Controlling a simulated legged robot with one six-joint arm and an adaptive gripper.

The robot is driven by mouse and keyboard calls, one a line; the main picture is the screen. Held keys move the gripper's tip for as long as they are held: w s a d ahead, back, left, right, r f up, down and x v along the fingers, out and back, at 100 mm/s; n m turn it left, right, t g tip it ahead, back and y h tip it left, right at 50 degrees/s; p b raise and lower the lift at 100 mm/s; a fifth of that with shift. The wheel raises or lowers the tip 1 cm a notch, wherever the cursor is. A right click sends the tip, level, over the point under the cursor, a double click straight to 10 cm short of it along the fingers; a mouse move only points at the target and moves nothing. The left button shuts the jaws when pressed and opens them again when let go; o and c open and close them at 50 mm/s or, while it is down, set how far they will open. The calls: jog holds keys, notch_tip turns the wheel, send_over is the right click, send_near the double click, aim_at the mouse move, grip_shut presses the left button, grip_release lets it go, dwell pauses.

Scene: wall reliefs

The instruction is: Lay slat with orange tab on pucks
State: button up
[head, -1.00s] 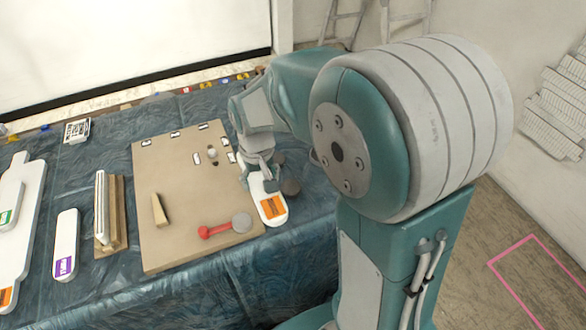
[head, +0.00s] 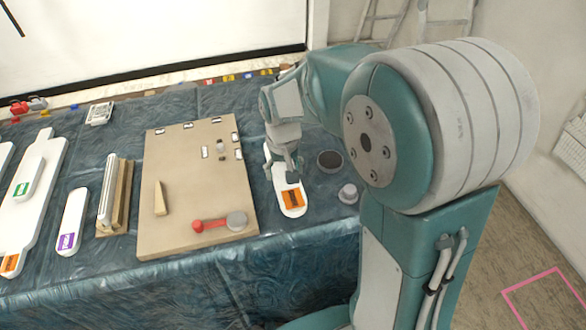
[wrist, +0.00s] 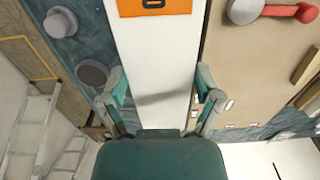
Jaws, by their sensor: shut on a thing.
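My gripper (head: 287,168) is shut on the white slat with the orange tab (head: 292,198), with the tab end toward the table's front edge. In the wrist view, my fingers (wrist: 160,88) are at the two long sides of the slat (wrist: 155,60). The slat is just right of the beige board; whether it touches the table cannot be told. A dark round puck (head: 329,160) and a lighter grey puck (head: 348,194) lie to its right, uncovered. They also show in the wrist view, dark (wrist: 92,72) and grey (wrist: 60,22). The slat's far end is partly hidden by my gripper.
The beige board (head: 185,240) holds a red-handled piece with a grey round head (head: 236,220), a wedge (head: 160,198) and small marked pieces. Left are a wooden rack (head: 121,200), a purple-tabbed slat (head: 72,220) and a long white board (head: 40,185). Blue cloth covers the table.

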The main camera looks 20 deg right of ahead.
jog(key=w+f, duration=0.1)
jog(key=w, duration=0.1)
jog(key=w+f, duration=0.1)
jog(key=w, duration=0.1)
jog(key=w+f, duration=0.1)
jog(key=w, duration=0.2)
jog(key=shift+d+f, duration=0.2)
jog(key=shift+d, duration=0.2)
jog(key=w+d+f, duration=0.1)
jog(key=w+f, duration=0.1)
jog(key=f, duration=0.1)
jog(key=w+d+f, duration=0.1)
jog(key=w+f, duration=0.1)
jog(key=shift+w+d+f, duration=0.1)
jog(key=shift+d+f, duration=0.05)
jog(key=shift+d, duration=0.2)
jog(key=shift+w+a+f, duration=0.15)
jog(key=shift+f, duration=0.05)
jog(key=shift+a+f, duration=0.25)
jog(key=shift+f, duration=1)
jog(key=shift+w+f, duration=0.1)
jog(key=shift+f, duration=0.25)
jog(key=shift+d, duration=0.35)
jog(key=shift+a+f, duration=0.2)
jog(key=shift+f, duration=0.25)
jog(key=shift+f, duration=0.15)
